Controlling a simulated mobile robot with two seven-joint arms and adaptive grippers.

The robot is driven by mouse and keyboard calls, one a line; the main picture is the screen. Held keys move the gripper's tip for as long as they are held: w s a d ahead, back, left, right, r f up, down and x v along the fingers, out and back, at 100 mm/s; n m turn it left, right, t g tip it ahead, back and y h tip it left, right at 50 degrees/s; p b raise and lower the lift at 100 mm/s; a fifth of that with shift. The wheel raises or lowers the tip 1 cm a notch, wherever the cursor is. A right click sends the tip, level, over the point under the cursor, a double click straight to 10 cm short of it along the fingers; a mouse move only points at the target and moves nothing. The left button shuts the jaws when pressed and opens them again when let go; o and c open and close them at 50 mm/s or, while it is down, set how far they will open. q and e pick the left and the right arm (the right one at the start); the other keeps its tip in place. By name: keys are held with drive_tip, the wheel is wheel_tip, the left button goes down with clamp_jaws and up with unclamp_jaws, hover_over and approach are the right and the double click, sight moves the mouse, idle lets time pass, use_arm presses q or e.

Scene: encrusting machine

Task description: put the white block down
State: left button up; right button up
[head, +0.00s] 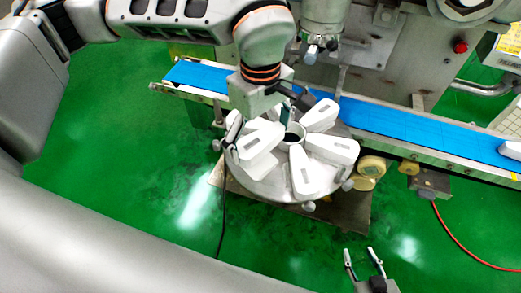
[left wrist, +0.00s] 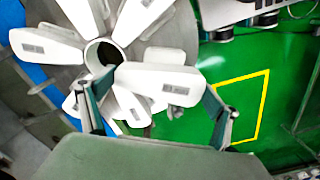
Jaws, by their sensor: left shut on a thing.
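Several white blocks with grey label patches lie like spokes on a round metal disc (head: 270,187) with a dark round opening at its centre. My left gripper (head: 260,120) is over the disc's left part, shut on a white block (head: 259,148). In the left wrist view the fingers of my left gripper (left wrist: 160,100) stand at the two ends of the held white block (left wrist: 165,83). Whether this block touches the disc or neighbouring blocks is not clear. My right gripper (head: 362,255) is open and empty at the bottom, over the green floor.
A blue conveyor belt (head: 400,122) runs behind the disc, with a white block (head: 511,150) at its right end. The steel machine (head: 405,50) stands behind it. Other white blocks on the disc (head: 328,152) lie close to the held one. Green floor (head: 130,170) is open at left.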

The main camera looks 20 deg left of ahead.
sight(261, 152)
use_arm(q)
drive_tip(key=shift+f, duration=2.4)
drive_tip(key=shift+f, duration=0.15)
drive_tip(key=o, duration=1.2)
wheel_tip(261, 152, up, 12)
drive_tip(key=shift+r, duration=0.15)
